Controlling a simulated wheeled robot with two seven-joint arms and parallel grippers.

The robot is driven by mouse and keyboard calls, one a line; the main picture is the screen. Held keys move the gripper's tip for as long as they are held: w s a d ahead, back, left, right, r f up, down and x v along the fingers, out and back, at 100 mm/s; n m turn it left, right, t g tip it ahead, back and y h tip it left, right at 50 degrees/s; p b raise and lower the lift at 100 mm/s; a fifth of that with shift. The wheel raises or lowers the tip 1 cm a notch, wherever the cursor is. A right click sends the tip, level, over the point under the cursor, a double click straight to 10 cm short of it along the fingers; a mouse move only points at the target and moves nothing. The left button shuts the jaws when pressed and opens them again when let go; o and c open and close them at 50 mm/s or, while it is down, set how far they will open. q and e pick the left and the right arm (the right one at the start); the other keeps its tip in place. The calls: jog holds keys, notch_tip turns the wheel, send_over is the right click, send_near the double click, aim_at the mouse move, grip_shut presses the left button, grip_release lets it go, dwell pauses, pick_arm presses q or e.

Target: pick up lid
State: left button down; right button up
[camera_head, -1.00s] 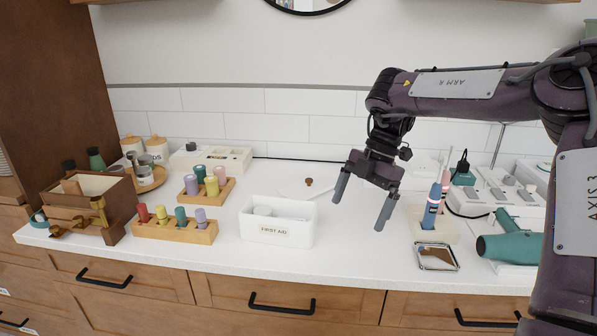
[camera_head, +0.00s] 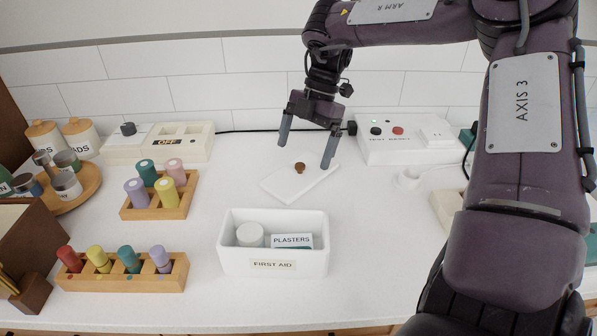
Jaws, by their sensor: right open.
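The lid (camera_head: 290,186) is a flat white rectangular plate with a small round brown knob (camera_head: 299,167) on top. It lies on the white counter, behind the white first aid box (camera_head: 273,265). My right gripper (camera_head: 306,157) is open and points down, its two fingers apart. In the picture the fingertips lie on either side of and a little above the knob, and nothing is between them. I cannot tell their exact height over the lid. The box is uncovered and holds a round white container (camera_head: 250,235) and a plasters packet (camera_head: 291,241). My left gripper is out of view.
Wooden blocks with coloured cylinders (camera_head: 160,203) (camera_head: 122,277) stand left of the box. A white switch panel (camera_head: 160,148) and a white test box (camera_head: 405,143) stand along the wall. Clear counter lies around the lid.

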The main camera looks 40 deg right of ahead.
aim_at(300, 164)
jog(key=x, duration=0.4)
jog(key=shift+s+a+f, duration=0.1)
jog(key=shift+s+f, duration=0.1)
jog(key=shift+f, duration=0.2)
jog(key=c, duration=0.9)
